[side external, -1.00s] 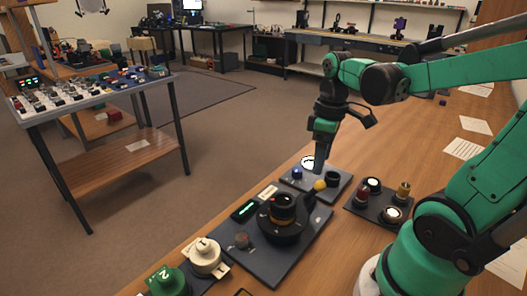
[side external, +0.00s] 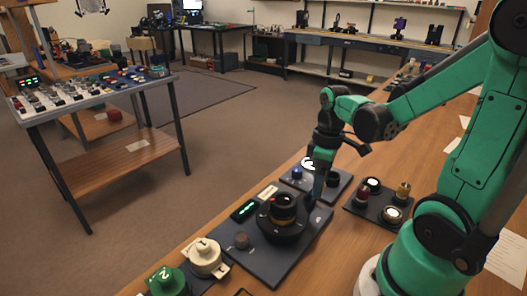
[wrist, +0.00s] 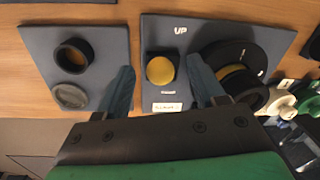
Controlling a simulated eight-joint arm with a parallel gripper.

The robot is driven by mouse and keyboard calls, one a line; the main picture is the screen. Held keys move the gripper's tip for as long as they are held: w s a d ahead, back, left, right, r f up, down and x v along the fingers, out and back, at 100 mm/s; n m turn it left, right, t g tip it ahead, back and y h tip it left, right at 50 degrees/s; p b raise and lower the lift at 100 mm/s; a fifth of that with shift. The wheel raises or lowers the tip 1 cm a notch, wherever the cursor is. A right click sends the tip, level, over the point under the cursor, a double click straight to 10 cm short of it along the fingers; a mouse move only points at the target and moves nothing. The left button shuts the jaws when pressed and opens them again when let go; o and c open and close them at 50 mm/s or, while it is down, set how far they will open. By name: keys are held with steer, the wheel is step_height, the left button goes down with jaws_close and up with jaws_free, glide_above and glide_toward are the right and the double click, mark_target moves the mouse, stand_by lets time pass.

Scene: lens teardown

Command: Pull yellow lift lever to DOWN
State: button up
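The yellow lift lever's round knob (wrist: 160,70) shows in the wrist view, between my two fingers, with a gap on each side. It stands on a grey panel (wrist: 160,38) printed "UP" at its top; a small label below the knob is too small to read. My gripper (wrist: 158,64) is open, and it also shows low over the panel in the side view (side external: 318,196). There my gripper hides the knob. The black round lens assembly (side external: 284,212) stands on the same panel, just beside my gripper, and also shows in the wrist view (wrist: 235,68).
Another panel with knobs and lit buttons (side external: 381,205) is to the right in the side view. Green (side external: 167,281) and cream (side external: 205,257) dials stand at the front.

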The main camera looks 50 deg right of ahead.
jaws_close()
stand_by(1.3)
